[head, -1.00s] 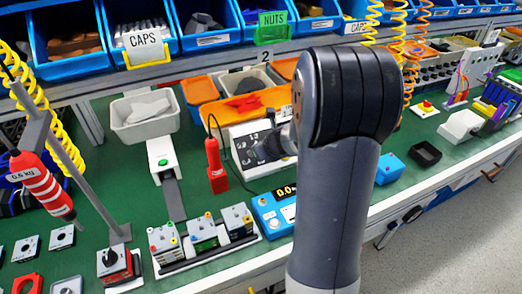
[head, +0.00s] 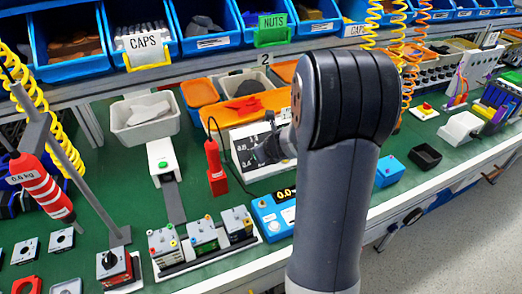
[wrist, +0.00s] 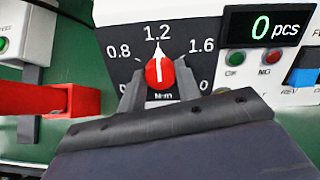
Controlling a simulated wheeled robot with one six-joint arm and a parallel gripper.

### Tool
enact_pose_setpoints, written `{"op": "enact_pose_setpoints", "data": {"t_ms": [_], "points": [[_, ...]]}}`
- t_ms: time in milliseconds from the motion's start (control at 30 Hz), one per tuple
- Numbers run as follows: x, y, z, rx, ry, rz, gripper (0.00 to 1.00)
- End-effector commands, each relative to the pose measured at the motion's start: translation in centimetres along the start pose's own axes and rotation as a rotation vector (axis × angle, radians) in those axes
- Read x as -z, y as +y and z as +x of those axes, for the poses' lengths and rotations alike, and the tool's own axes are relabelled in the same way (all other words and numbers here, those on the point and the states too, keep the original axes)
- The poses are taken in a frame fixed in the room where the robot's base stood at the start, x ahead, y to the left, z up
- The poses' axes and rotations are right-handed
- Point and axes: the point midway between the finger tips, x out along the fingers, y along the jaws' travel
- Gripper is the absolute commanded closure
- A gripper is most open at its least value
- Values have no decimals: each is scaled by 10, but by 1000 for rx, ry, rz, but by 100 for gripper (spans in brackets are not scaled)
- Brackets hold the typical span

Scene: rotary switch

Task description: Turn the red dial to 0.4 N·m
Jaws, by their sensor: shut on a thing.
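The red dial (wrist: 160,73) sits on a black scale panel (wrist: 206,62) in the wrist view. Its white pointer is straight up at the 1.2 mark. The 0.8 mark is to its upper left and 1.6 to its upper right; the lower marks are partly hidden by my fingers. My gripper (wrist: 160,88) is shut on the dial, one finger on each side. In the head view my gripper (head: 268,150) is at the front of the white controller (head: 284,166), and the dial is hidden there.
The green display (wrist: 262,27) reads 0 pcs, right of the scale. A red screwdriver-like tool (head: 215,165) stands left of the controller. A blue meter (head: 270,217) and several small fixtures (head: 203,235) lie in front. Blue bins line the shelf above.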

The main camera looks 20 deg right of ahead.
Motion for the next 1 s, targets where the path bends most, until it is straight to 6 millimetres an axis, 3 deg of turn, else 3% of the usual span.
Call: {"op": "enact_pose_setpoints", "data": {"t_ms": [367,1000], "points": [[0,0,0,-2,7,-151,91],[0,2,1,-11,39,-743,91]]}}
